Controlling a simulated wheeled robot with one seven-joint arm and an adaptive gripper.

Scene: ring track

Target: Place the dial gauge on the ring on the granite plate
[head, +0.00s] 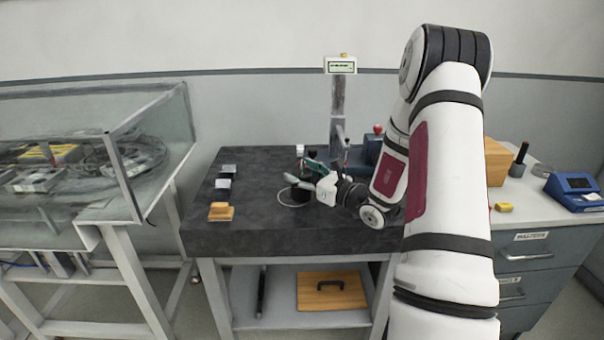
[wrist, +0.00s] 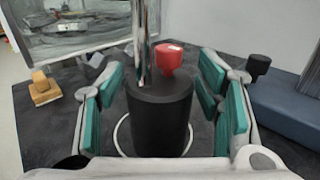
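The dial gauge stand has a black cylindrical base (wrist: 160,120) with a chrome rod rising from it. In the head view the ring (head: 281,201) is partly covered by the base and my gripper. My gripper (wrist: 162,90) is open, its teal pads on either side of the base with narrow gaps. The dial face cannot be made out.
A measuring column (head: 338,110) stands behind. A blue-grey block (wrist: 285,105) is close on the wrist view's right. A glass case (head: 150,140) stands left.

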